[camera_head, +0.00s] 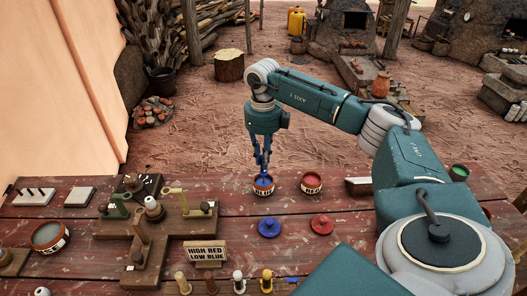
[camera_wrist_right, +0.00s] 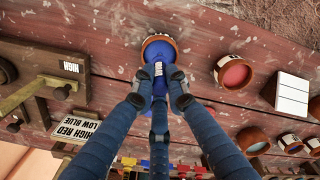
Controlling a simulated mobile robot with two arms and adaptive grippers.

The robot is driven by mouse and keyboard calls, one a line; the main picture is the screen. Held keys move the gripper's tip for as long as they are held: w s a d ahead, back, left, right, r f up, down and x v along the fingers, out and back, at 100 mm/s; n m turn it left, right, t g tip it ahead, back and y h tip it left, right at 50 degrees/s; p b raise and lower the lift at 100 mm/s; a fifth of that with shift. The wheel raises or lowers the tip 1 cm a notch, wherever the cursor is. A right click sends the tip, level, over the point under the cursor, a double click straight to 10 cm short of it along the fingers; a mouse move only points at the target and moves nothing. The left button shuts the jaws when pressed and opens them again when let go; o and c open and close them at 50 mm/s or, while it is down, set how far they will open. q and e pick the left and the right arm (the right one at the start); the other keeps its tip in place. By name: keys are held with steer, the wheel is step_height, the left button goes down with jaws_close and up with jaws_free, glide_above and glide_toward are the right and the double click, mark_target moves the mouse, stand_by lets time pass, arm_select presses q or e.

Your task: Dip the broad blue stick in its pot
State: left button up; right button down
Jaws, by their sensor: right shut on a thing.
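My right gripper (camera_head: 262,160) points down just above the blue pot (camera_head: 263,190), a small brown-rimmed pot with a white label and blue inside. In the right wrist view my gripper (camera_wrist_right: 157,88) is shut on the broad blue stick (camera_wrist_right: 159,88), and the blue pot (camera_wrist_right: 158,40) lies straight beyond it. The stick's lower end is at the pot's mouth in both views; I cannot tell how deep it reaches. The blue lid (camera_head: 269,228) lies on the table in front of the pot. My left gripper is not in view.
The red pot (camera_head: 311,187) stands close to the right of the blue pot. The red lid (camera_head: 321,226) lies in front of it. A sign reading "HIGH RED LOW BLUE" (camera_head: 206,252) and a wooden stand (camera_head: 150,230) are on the left. Small pegs line the front edge.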

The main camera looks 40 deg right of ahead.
steer(key=shift+r, duration=0.1)
stand_by(0.5)
steer(key=shift+r+p, duration=2.9)
steer(key=shift+r, duration=0.55)
